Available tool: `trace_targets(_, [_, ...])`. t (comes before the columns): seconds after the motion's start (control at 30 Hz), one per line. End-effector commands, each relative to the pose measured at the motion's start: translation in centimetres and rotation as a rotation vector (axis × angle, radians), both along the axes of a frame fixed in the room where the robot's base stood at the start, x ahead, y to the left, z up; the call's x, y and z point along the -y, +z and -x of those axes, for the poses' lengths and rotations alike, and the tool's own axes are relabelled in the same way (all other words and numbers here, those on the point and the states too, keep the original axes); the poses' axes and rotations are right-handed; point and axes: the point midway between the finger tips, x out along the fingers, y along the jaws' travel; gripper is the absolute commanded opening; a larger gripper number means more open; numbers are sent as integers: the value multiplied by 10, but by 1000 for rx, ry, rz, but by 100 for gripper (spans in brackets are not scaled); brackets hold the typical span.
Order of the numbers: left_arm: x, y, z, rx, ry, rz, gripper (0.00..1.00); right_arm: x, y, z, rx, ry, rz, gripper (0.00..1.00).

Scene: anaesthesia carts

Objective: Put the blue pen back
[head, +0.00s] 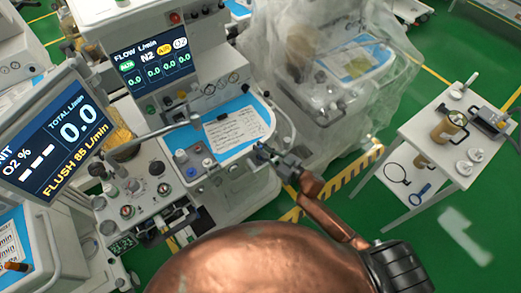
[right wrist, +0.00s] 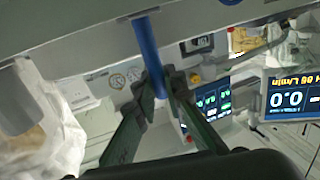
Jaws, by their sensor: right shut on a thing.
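The blue pen (right wrist: 148,48) shows in the right wrist view as a long blue stick. My right gripper (right wrist: 167,82) is shut on it near one end. The pen's other end reaches across the pale edge of a cart surface; I cannot tell whether it touches. In the head view my right gripper (head: 272,155) is at the right front edge of a blue-topped cart shelf (head: 205,127) with a printed sheet (head: 237,128) on it. The pen cannot be made out clearly there. My left gripper is not in view.
The anaesthesia cart has a flow screen (head: 153,63) and a tilted monitor (head: 65,130) at left. A plastic-covered cart (head: 330,75) stands behind. A white side table (head: 425,130) with a brown mug (head: 447,128) stands at right.

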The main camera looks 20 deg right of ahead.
Motion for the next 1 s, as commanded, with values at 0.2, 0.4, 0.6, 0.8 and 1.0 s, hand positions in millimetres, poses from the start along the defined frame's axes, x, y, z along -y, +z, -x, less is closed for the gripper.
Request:
trace_targets(0.2, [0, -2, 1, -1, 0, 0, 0, 0, -9, 0, 3, 1, 0, 0])
trace_targets(0.4, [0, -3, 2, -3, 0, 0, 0, 0, -10, 0, 3, 1, 0, 0])
trace_targets(0.6, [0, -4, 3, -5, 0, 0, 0, 0, -12, 0, 3, 1, 0, 18])
trace_targets(0.8, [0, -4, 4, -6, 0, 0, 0, 0, -12, 0, 3, 1, 0, 28])
trace_targets(1.0, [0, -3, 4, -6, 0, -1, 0, 0, -11, 0, 3, 1, 0, 28])
